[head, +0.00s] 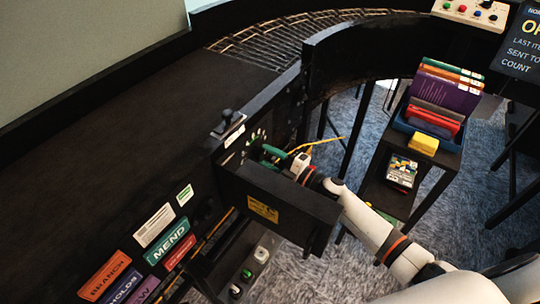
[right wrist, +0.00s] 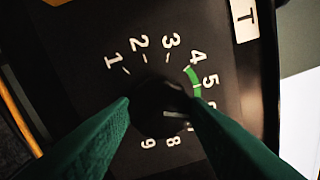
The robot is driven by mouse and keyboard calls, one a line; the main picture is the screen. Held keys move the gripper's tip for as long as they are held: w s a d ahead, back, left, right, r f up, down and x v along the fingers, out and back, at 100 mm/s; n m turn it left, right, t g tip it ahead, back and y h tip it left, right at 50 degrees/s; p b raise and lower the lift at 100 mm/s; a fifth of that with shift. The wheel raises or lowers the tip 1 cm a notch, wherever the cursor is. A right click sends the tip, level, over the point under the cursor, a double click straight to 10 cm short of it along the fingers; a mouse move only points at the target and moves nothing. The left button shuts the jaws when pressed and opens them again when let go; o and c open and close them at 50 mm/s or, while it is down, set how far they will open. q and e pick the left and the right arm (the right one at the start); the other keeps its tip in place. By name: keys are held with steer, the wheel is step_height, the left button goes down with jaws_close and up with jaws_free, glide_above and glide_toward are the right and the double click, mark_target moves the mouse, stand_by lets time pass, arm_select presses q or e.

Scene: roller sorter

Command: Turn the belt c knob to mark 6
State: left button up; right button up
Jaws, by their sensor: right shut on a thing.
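The dark round knob (right wrist: 160,98) sits at the centre of a numbered dial (right wrist: 128,72) on a black panel in the right wrist view. Marks 1 to 5, 8 and 9 are readable, with a green arc beside 4 and 5; the marks after 5 are partly covered by a finger. My right gripper (right wrist: 160,112) has its green fingers closed on the knob from both sides. I cannot tell where the knob's pointer stands. In the head view my right gripper (head: 273,158) reaches the dial panel, its fingers hiding the knob. My left gripper is not in view.
An open black flap with a yellow label (head: 263,208) juts out below my right gripper. A small lever (head: 228,120) stands above left of the dial. Coloured labels (head: 170,242) line the panel. A cart with books (head: 445,92) stands to the right.

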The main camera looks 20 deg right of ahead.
steer(key=shift+m, duration=0.4)
steer(key=o, duration=1)
steer(key=shift+b+v, duration=1.5)
steer(key=shift+v, duration=4.5)
